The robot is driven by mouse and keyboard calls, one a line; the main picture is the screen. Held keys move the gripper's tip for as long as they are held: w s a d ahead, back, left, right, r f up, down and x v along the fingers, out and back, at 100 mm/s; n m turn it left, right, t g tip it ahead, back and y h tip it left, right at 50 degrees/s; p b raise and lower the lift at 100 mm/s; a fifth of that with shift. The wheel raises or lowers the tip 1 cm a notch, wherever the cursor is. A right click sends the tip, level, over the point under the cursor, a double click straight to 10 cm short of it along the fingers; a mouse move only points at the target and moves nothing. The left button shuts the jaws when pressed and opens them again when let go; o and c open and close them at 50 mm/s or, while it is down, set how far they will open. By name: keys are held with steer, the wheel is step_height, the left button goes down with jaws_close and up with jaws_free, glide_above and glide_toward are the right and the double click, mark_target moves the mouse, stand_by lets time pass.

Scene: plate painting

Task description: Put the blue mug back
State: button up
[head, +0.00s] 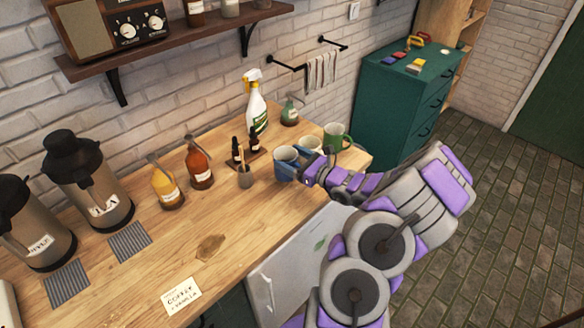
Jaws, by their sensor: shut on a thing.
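The blue mug (284,169) is upright near the right end of the wooden counter, with a pale inside showing at its top. My gripper (304,173) reaches in from the right and is shut on the blue mug at its right side. The fingers are small here, and I cannot tell exactly which part of the mug they hold. I cannot tell whether the mug's base touches the counter. A cream cup (312,145) stands just behind my gripper, partly hidden. A green mug (336,137) stands to the right, near the counter's end.
A small grey pot (245,177) with sticks and a tray of dark bottles (245,153) stand left of the mug. A spray bottle (255,105) is behind. Syrup bottles (199,168) and dispensers (93,180) are further left. The counter's front middle (225,215) is mostly clear.

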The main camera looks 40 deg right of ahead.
steer(key=f, duration=0.2)
steer(key=d+f+b, duration=0.1)
steer(key=f, duration=0.1)
steer(key=shift+d, duration=0.2)
steer(key=shift+s+d, duration=0.1)
steer(key=o, duration=1.2)
steer(key=shift+a+r, duration=0.1)
steer(key=shift+a, duration=0.2)
steer(key=shift+o, duration=0.7)
steer(key=shift+a+r, duration=0.1)
steer(key=shift+a, duration=0.2)
steer(key=shift+d, duration=0.15)
